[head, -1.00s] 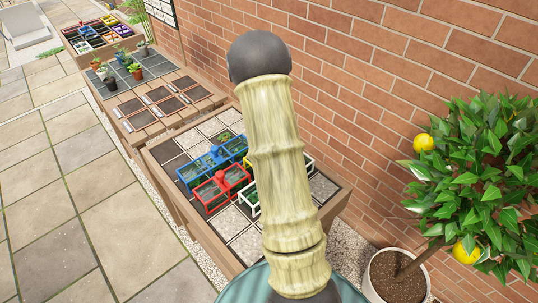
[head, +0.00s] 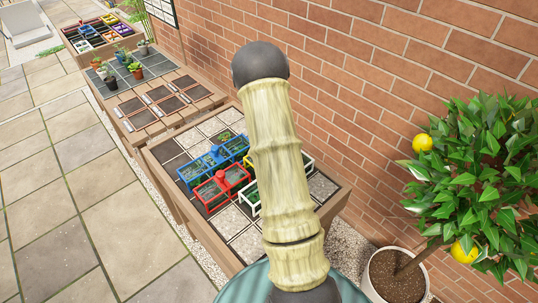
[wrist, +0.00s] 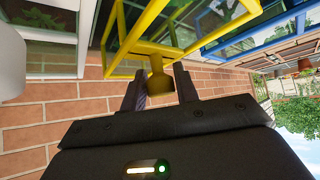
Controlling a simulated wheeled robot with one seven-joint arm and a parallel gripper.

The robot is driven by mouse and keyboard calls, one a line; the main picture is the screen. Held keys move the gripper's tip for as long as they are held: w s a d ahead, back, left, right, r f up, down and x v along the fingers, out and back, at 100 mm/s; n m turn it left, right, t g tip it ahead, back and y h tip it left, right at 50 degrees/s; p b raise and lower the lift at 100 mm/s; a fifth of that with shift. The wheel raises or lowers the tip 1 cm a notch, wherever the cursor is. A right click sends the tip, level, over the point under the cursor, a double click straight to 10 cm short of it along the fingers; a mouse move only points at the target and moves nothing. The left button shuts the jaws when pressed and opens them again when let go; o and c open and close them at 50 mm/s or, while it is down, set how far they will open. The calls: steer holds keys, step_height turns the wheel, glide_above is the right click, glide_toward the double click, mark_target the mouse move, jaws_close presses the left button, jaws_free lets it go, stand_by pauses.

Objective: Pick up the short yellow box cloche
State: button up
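The yellow box cloche, with yellow bars and clear panes, shows at the top of the wrist view (wrist: 150,25), which is turned upside down. Its yellow knob (wrist: 158,86) stands between the two dark fingers of my gripper (wrist: 159,88). The fingers look apart, one on each side of the knob, with little room to spare; I cannot see firm contact. In the head view my own arm hides my gripper and most of the yellow cloche; only slivers of yellow show beside it.
A red cloche (head: 222,184) and a blue cloche (head: 206,160) stand left of my arm on the tiled bench. A white-framed cloche (head: 251,197) is partly behind my arm. A brick wall (head: 400,120) runs behind, and a potted lemon tree (head: 480,180) stands right.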

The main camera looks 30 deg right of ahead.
jaws_close()
steer(key=shift+r, duration=0.15)
step_height(320, 180, up, 10)
steer(key=shift+f+b, duration=0.15)
steer(key=shift+b, duration=0.2)
stand_by(0.5)
